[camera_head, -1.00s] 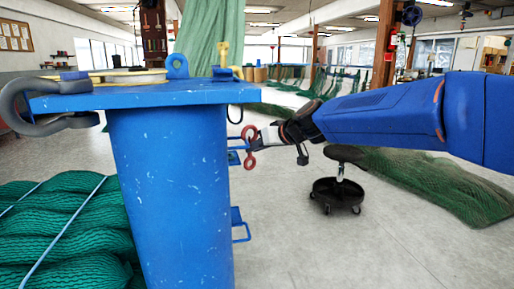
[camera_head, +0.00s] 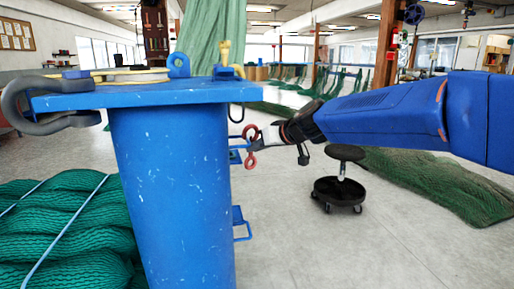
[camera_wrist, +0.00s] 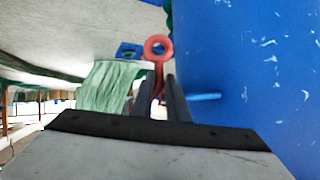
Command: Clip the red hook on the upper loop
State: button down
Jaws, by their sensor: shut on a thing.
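A red hook (camera_head: 250,145) with a ring at each end hangs upright in my gripper (camera_head: 268,137), which is shut on it. In the wrist view the hook (camera_wrist: 158,50) stands out beyond the two dark fingers (camera_wrist: 162,97). The upper loop (camera_head: 237,145) is a blue bar on the right side of the blue drum, close behind and left of the hook. Whether they touch cannot be told. A lower blue loop (camera_head: 242,225) sits further down the drum. In the wrist view a blue bar (camera_wrist: 205,97) sticks out beside the fingers; which loop it is cannot be told.
The blue drum (camera_head: 172,190) stands close on the left, with a large grey shackle (camera_head: 22,105) on its lid. A wheeled stool (camera_head: 338,190) and green nets (camera_head: 430,180) lie right; the floor between is free.

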aim_at(249, 159)
jog(key=shift+s+a+f, duration=0.15)
jog(key=shift+f, duration=0.15)
jog(key=shift+s+a+f, duration=0.15)
jog(key=shift+s+f, duration=0.1)
jog(key=shift+f, duration=0.6)
jog(key=shift+s+a+f, duration=0.1)
jog(key=shift+f, duration=0.1)
dwell(0.3)
jog(key=shift+a+f, duration=0.2)
jog(key=shift+a, duration=0.1)
jog(key=shift+d, duration=0.25)
dwell(0.5)
jog(key=c, duration=1.7)
grip_release()
jog(key=shift+o, duration=0.2)
jog(key=shift+d, duration=0.1)
